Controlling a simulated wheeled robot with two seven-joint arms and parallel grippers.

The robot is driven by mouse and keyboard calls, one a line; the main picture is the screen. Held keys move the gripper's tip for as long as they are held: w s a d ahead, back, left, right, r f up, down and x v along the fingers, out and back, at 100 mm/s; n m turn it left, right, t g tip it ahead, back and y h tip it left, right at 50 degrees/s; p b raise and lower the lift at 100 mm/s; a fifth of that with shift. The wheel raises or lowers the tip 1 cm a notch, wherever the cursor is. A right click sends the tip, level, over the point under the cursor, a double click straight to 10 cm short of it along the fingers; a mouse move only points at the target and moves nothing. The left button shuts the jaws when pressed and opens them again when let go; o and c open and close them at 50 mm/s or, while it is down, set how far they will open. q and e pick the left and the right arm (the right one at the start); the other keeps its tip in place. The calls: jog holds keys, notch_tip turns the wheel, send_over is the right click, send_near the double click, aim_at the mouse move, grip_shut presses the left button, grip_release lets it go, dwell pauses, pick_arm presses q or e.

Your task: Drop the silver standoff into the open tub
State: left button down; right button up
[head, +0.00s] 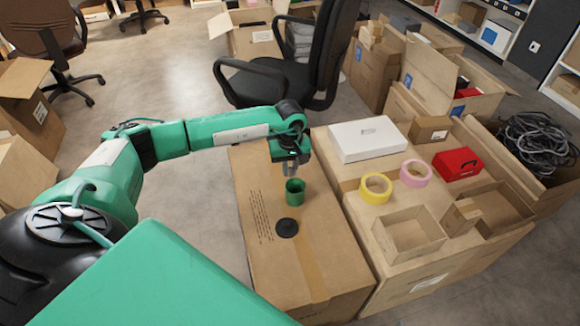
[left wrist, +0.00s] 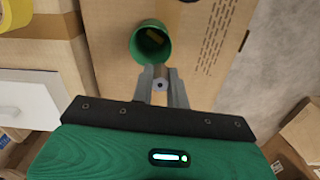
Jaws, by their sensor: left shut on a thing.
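The silver standoff (left wrist: 160,83) is a small, short piece held between the two fingertips of my left gripper (left wrist: 160,88). In the head view my left gripper (head: 290,172) points down just behind the tub's rim, and the standoff cannot be made out there. The open tub (head: 295,193) is a green cylinder standing upright on a large carton. In the left wrist view the tub (left wrist: 136,46) shows its mouth just beyond the fingertips, with a small brownish thing inside. The standoff is outside the tub opening in that view. My right gripper is not in view.
A black round lid (head: 286,228) lies on the carton (head: 262,262) in front of the tub. To the right stand a white box (head: 367,139), yellow tape (head: 376,188), pink tape (head: 415,173), a red box (head: 458,164) and open cartons. An office chair (head: 290,75) stands behind.

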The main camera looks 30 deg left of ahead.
aim_at(290, 168)
pick_arm(q)
jog(key=c, duration=1.3)
grip_release()
notch_tip(290, 168, up, 14)
jog(key=p, duration=0.1)
jog(key=shift+p, duration=0.4)
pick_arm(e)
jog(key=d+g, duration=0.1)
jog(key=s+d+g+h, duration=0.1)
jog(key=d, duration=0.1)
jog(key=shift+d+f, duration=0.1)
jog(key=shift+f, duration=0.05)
pick_arm(q)
jog(key=shift+f, duration=0.1)
